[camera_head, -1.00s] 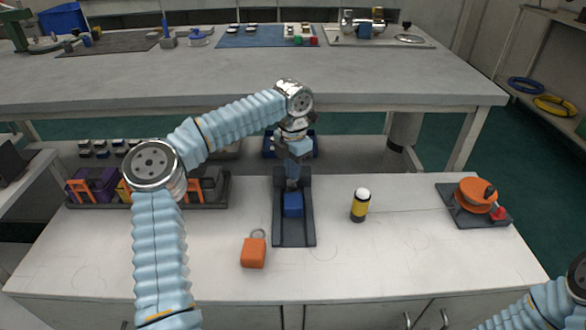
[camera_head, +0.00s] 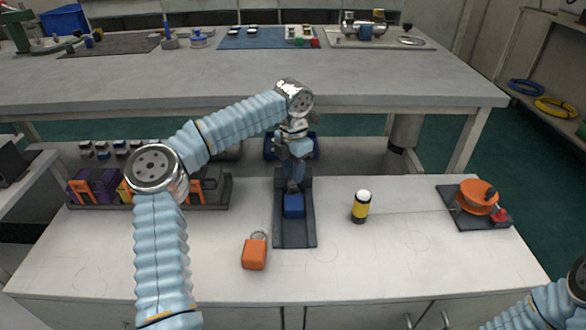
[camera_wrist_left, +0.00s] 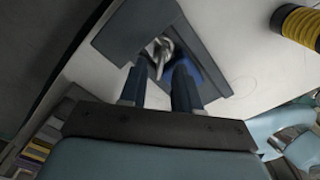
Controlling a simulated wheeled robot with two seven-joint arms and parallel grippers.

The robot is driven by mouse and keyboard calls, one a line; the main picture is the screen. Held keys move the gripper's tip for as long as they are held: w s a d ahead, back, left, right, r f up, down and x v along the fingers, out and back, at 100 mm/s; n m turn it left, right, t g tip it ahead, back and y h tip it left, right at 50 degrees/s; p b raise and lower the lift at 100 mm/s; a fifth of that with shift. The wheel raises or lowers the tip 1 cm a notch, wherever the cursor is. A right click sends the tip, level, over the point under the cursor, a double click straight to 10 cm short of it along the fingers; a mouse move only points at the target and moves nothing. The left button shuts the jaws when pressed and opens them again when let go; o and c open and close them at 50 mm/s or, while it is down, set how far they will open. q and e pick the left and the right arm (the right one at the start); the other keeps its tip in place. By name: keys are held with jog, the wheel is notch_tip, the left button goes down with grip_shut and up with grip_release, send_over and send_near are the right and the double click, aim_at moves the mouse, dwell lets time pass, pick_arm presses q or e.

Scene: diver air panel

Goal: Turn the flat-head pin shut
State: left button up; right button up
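A blue block (camera_head: 293,207) sits on a dark stand (camera_head: 294,238) with an upright back, in the middle of the near bench. My left gripper (camera_head: 294,186) points down just behind and above the block and hides part of the stand. In the left wrist view its two dark fingers (camera_wrist_left: 163,66) stand a little apart. A small silver metal piece (camera_wrist_left: 160,48), perhaps the flat-head pin, shows between and just past the fingertips. I cannot tell whether the fingers touch it. The blue block (camera_wrist_left: 186,66) lies partly hidden behind one finger. My right gripper is out of view.
An orange reel on a dark base (camera_head: 478,197) is far right. A tray (camera_head: 218,198) with coloured items is at left.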

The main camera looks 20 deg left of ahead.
pick_arm(q)
jog(key=shift+r, duration=0.35)
jog(key=s+d+r+b, duration=0.2)
jog(key=s+d+r, duration=0.4)
jog(key=s+r, duration=0.6)
jog(key=shift+s, duration=0.35)
jog(key=shift+r, duration=0.1)
